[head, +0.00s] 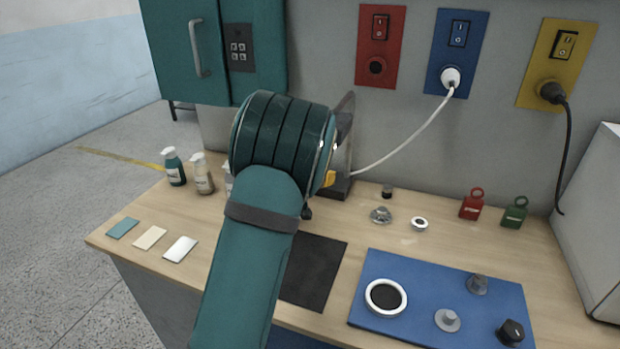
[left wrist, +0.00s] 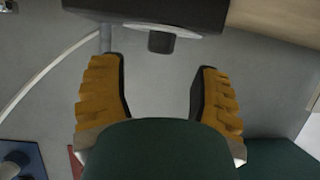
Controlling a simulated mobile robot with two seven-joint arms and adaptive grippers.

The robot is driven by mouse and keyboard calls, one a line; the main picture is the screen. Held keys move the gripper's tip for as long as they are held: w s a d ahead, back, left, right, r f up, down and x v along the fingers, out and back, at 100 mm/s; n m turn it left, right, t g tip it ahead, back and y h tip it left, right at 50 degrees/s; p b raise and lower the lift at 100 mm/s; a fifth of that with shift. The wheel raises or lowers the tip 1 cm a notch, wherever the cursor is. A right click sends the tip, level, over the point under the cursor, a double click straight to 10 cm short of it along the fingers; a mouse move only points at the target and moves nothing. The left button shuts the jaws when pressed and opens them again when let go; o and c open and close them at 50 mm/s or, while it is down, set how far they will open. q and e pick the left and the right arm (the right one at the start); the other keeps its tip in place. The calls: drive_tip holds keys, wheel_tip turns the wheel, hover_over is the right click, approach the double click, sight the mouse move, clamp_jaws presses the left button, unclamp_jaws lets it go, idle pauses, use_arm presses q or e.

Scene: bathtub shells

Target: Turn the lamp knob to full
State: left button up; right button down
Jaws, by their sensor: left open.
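A dark unit (head: 340,188), which seems to be the lamp base, stands at the back of the bench, mostly hidden behind my left arm. In the left wrist view a dark box (left wrist: 140,10) with a pale rim fills the top. A small black knob (left wrist: 161,42), apparently the lamp knob, sticks out from it. My left gripper (left wrist: 158,70) is open, with the knob just beyond and between its orange-padded fingertips, apart from both. In the head view only a yellow bit of this gripper (head: 328,178) shows. The knob's setting cannot be read. My right gripper is not in view.
A white cable (head: 405,142) runs from the blue wall socket (head: 458,42) towards the unit. Two pump bottles (head: 203,175) stand left of my arm. A blue board (head: 405,330) with several fittings and a black mat (head: 315,272) lie in front. A teal cabinet (head: 175,50) hangs above.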

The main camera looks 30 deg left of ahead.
use_arm(q)
drive_tip(key=v, duration=0.6)
idle(0.5)
